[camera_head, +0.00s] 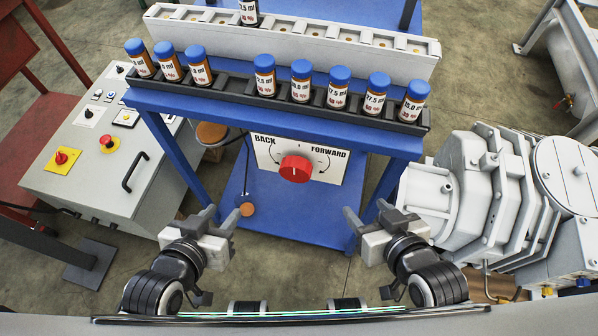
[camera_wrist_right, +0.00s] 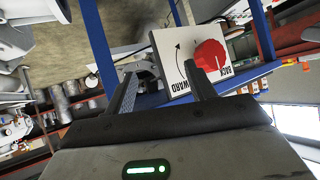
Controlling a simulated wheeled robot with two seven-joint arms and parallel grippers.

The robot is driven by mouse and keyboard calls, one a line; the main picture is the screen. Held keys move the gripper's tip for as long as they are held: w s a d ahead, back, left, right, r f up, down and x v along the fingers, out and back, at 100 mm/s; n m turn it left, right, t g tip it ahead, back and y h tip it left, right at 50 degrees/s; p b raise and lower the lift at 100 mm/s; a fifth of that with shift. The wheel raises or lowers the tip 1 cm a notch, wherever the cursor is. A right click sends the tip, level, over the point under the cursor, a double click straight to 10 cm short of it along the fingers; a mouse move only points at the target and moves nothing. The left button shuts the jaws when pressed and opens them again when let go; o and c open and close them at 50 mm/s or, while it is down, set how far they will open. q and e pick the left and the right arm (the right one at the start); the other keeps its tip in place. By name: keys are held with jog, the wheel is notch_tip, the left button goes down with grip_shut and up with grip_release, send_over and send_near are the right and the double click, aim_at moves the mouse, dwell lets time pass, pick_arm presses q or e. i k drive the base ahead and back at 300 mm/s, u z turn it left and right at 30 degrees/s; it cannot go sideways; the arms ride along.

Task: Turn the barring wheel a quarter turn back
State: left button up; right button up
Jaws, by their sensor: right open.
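The barring wheel (camera_head: 295,171) is a red knob on a white plate (camera_head: 329,160) fixed to the front of a blue stand. The plate reads BACK on the left and FORWARD on the right, with curved arrows. My left gripper (camera_head: 220,218) is open and empty, below and left of the wheel. My right gripper (camera_head: 369,216) is open and empty, below and right of it. In the right wrist view, the wheel (camera_wrist_right: 210,58) shows beyond the fingers (camera_wrist_right: 162,90), one finger overlapping its lower edge; the gripper looks apart from it.
Blue-capped bottles (camera_head: 301,82) stand in a black rack (camera_head: 220,88) above the wheel, before a white slotted block (camera_head: 300,38). A control cabinet (camera_head: 105,150) is at left. A grey pump machine (camera_head: 490,190) stands close at right. Space before the plate is clear.

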aim_at(297, 169)
jog(key=z, duration=1.85)
jog(key=k, duration=1.25)
jog(key=u, duration=1.8)
jog(key=i, duration=0.5)
